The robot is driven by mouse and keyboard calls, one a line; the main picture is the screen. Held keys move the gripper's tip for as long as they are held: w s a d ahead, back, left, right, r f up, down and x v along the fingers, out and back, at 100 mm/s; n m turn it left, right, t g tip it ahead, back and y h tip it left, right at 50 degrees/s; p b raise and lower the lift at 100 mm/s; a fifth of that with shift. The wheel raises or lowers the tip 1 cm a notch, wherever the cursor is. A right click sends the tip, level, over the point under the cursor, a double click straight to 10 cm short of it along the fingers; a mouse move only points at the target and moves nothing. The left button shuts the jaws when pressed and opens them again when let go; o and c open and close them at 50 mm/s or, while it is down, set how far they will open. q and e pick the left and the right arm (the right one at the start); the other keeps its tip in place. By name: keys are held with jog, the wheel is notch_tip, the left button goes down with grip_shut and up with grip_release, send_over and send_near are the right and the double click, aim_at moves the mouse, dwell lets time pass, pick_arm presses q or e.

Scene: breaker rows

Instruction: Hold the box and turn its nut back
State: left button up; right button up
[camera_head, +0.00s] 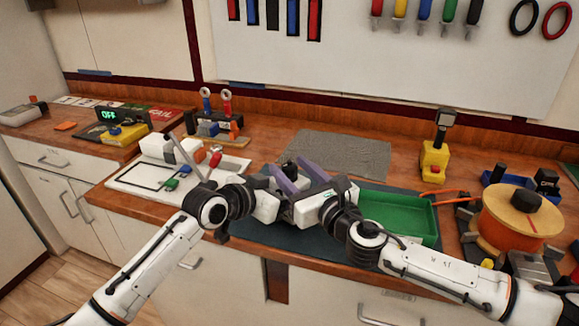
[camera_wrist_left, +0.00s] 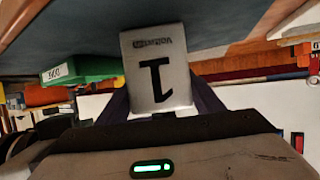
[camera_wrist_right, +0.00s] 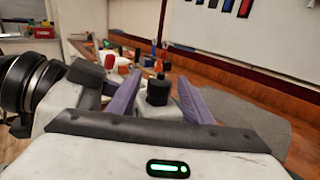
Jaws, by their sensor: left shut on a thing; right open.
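The box (camera_wrist_left: 158,72) is pale grey with a black mark shaped like a 1 on its face. In the left wrist view it stands between the purple fingers of my left gripper (camera_wrist_left: 160,100), which is shut on it. The black nut (camera_wrist_right: 158,88) sits on top of the box in the right wrist view. My right gripper (camera_wrist_right: 160,96) is open, with a purple finger on each side of the nut and visible gaps. In the head view both hands meet over the dark mat, with my right gripper (camera_head: 297,174) hiding most of the box.
A green tray (camera_head: 397,216) lies just right of the hands. An orange cable spool (camera_head: 520,212) and a yellow device (camera_head: 434,160) stand further right. A white board (camera_head: 140,182) with small parts lies left. The grey mat (camera_head: 345,155) behind is bare.

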jog(key=shift+w+a, duration=0.35)
jog(key=shift+w, duration=0.2)
jog(key=c, duration=1.1)
jog(key=shift+o, duration=0.2)
jog(key=shift+d+n+g+y, duration=0.15)
jog(key=shift+n+g+y, duration=0.25)
jog(key=shift+n+y, duration=0.15)
jog(key=shift+n+g+y, duration=1.05)
jog(key=shift+g+y, duration=0.05)
jog(key=shift+y, duration=0.35)
jog(key=o, duration=1.1)
jog(key=shift+c, duration=0.2)
